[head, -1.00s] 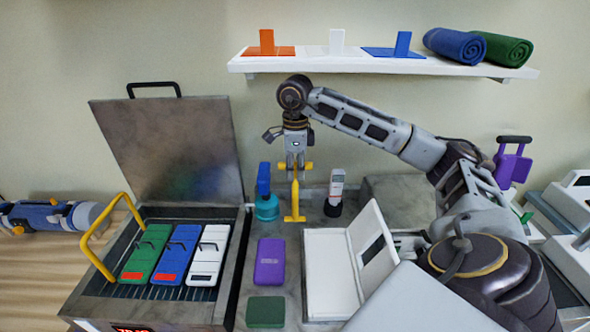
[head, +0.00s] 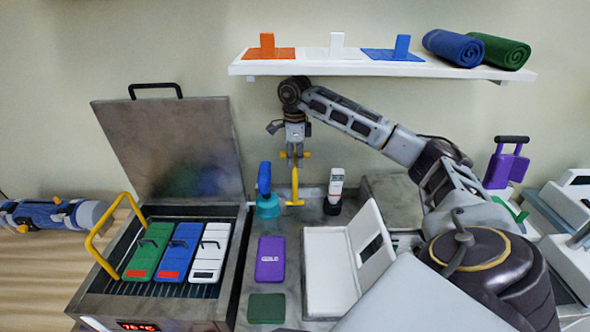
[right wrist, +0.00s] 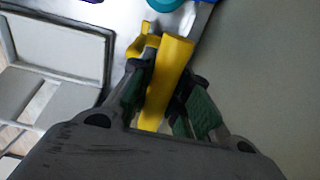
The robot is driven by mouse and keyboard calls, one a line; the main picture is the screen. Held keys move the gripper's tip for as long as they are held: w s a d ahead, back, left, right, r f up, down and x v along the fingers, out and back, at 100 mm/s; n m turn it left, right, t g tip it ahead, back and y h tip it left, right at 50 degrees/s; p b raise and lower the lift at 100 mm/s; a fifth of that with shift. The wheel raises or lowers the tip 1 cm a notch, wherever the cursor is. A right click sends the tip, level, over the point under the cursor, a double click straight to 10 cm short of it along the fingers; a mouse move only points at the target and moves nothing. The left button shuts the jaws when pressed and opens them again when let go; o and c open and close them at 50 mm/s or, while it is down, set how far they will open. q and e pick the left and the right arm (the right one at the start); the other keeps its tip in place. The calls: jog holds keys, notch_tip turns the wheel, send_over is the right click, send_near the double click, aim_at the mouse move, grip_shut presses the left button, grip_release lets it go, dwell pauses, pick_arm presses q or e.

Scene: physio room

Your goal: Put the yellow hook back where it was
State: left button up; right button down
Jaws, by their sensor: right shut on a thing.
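The yellow hook (head: 295,188) hangs upright below my right gripper (head: 295,160), which is shut on its upper part. Its foot is close to the back of the grey counter, between a teal-based blue item (head: 266,200) and a white handheld device in a dark stand (head: 335,190). I cannot tell whether the foot touches the counter. In the right wrist view the yellow hook (right wrist: 168,80) is between the fingers of the right gripper (right wrist: 165,95). My left gripper is not in view.
An open heating unit (head: 232,270) with green, blue and white packs stands at the left, its lid raised. A purple pack (head: 270,259), a green pad (head: 266,308) and an open white box (head: 325,280) lie on the counter. A shelf (head: 380,67) hangs above.

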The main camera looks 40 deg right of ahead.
aim_at(295, 169)
jog(key=shift+f, duration=0.6)
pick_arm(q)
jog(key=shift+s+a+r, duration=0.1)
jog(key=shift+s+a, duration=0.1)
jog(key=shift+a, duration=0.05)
pick_arm(e)
jog(key=shift+f, duration=0.15)
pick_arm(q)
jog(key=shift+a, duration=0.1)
pick_arm(e)
notch_tip(295, 169, down, 2)
jog(key=shift+f, duration=0.1)
jog(key=shift+w+d+f+p, duration=0.1)
jog(key=shift+f+p, duration=0.45)
jog(key=shift+p, duration=0.2)
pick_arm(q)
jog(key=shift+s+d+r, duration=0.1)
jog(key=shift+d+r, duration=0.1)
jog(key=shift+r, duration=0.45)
pick_arm(e)
jog(key=shift+f, duration=0.1)
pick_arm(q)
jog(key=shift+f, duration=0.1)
pick_arm(e)
jog(key=shift+f, duration=0.15)
jog(key=c, duration=1.3)
grip_release()
jog(key=shift+c, duration=0.2)
